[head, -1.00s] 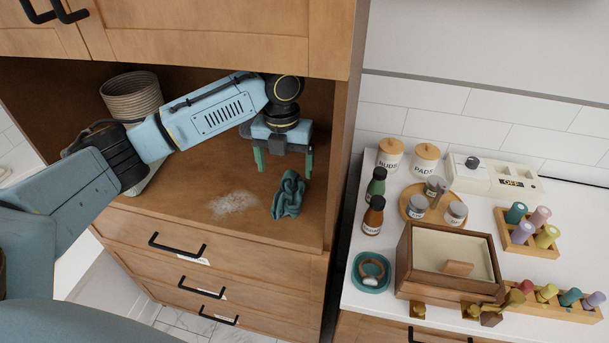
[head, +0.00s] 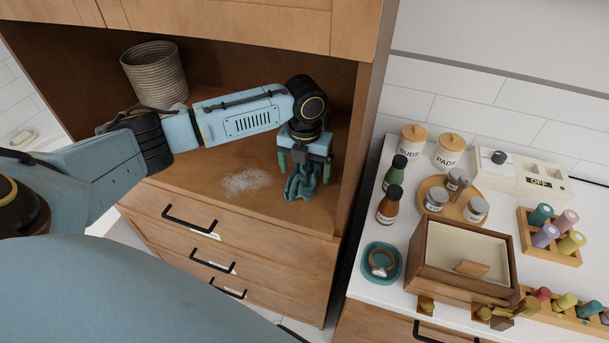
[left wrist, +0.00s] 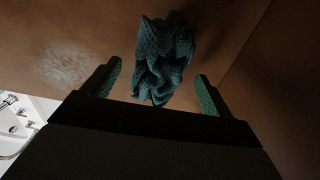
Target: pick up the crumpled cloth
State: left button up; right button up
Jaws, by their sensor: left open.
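The crumpled cloth (head: 302,183) is dark teal and lies on the wooden shelf of the open cabinet niche, close to its right wall. My left gripper (head: 304,168) is open just above and behind the cloth in the head view, partly covering its top. In the left wrist view the cloth (left wrist: 163,58) shows ahead, between and beyond the two green fingertips (left wrist: 158,85). It is not gripped; contact with the fingers cannot be told. My right gripper is not in view.
A patch of white powder (head: 246,182) lies left of the cloth on the shelf. A ribbed basket (head: 154,74) stands at the back left. The niche's right wall is close to my gripper. The white counter (head: 372,262) at right holds bottles, jars and a wooden box (head: 465,262).

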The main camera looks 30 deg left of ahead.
aim_at(305, 170)
pick_arm(q)
notch_tip(305, 170, down, 2)
jog(key=shift+c, duration=0.3)
jog(key=c, duration=1)
jog(key=shift+w+r, duration=0.1)
jog(key=shift+r, duration=0.1)
notch_tip(305, 170, up, 10)
jog(key=shift+f, duration=0.1)
